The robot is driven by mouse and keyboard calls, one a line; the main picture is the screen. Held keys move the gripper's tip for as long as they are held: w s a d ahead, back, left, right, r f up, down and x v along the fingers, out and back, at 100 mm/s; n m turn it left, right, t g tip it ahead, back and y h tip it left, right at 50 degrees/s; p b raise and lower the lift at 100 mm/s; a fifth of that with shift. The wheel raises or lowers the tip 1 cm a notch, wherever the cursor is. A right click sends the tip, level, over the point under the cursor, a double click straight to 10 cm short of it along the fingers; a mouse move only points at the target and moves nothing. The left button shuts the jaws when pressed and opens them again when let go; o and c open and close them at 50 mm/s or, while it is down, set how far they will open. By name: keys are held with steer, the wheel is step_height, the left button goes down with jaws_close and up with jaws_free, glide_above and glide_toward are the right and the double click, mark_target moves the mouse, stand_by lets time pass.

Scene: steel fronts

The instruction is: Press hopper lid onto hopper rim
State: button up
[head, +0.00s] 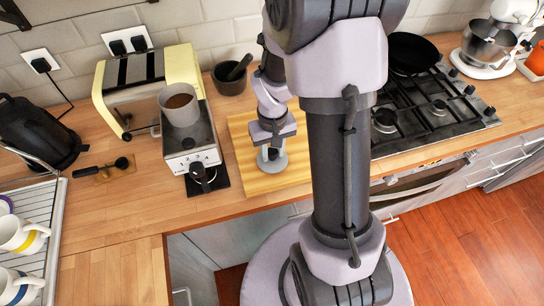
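A grey, round, open-topped container (179,105) with brown contents stands on a squat steel machine (192,144) with numbered marks on its front. I take this container for the hopper; its rim shows and no lid is on it. My gripper (271,147) points down over the wooden board, to the right of the machine. A light grey round piece with a dark centre (270,164), possibly the lid, is right below the fingers. I cannot tell whether the fingers grip it or whether it touches the board.
A cream and steel toaster (130,82) stands behind the machine. A dark mortar (229,82) is behind the wooden board (294,178). A black kettle (38,130) and dish rack with mugs (38,205) are left. The hob (430,112) is right of my arm.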

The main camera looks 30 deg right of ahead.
mark_target(272, 151)
jaws_close()
step_height(272, 151, up, 5)
steer(key=p, duration=0.4)
steer(key=shift+r, duration=0.1)
